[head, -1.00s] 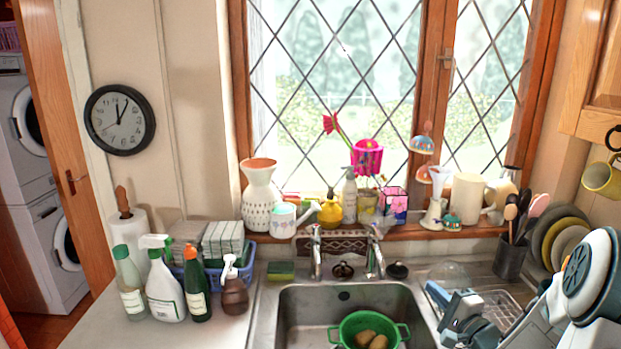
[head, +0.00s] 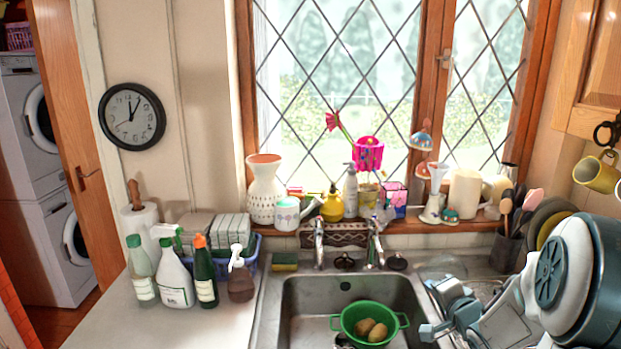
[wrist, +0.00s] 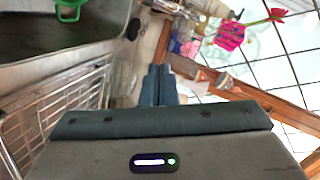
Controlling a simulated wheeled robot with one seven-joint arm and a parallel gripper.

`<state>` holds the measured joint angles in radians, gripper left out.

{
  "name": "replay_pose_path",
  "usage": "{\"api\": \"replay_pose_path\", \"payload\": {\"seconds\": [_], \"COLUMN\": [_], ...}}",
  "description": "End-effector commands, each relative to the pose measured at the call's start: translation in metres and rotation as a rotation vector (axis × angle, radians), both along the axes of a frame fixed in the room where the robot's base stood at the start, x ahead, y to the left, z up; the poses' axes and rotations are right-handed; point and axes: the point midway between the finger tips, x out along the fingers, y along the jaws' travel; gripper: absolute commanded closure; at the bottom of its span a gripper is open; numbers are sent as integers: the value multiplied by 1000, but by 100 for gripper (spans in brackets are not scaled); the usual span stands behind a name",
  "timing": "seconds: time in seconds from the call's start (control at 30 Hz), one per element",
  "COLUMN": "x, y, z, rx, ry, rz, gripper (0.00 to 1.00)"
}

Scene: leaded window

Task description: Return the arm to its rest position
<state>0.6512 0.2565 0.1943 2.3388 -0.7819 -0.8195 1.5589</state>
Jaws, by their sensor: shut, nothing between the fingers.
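My arm (head: 565,275), white with dark joint covers, reaches in from the right edge of the head view. My gripper (head: 452,306) is low over the right side of the sink, by the wire drying rack. In the wrist view my gripper's two blue-grey fingers (wrist: 158,84) lie together, shut and empty. No object is held. The wrist housing fills the lower part of that view. My arm hides part of the drying rack and the counter at the right.
The steel sink (head: 300,300) holds a green colander (head: 350,327) with potatoes. A utensil holder (head: 507,248) and plates (head: 550,218) stand near my arm. Mugs hang at the upper right (head: 597,175). Bottles (head: 175,277) stand left of the sink; the window sill is crowded.

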Motion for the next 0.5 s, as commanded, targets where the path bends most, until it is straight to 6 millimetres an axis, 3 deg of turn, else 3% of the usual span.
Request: {"api": "replay_pose_path", "payload": {"seconds": [0.27, 0.5], "x": [-38, -106], "y": [18, 45], "z": [21, 32], "rx": [-473, -748], "ry": [241, 499], "rz": [-25, 93], "gripper": [100, 100]}}
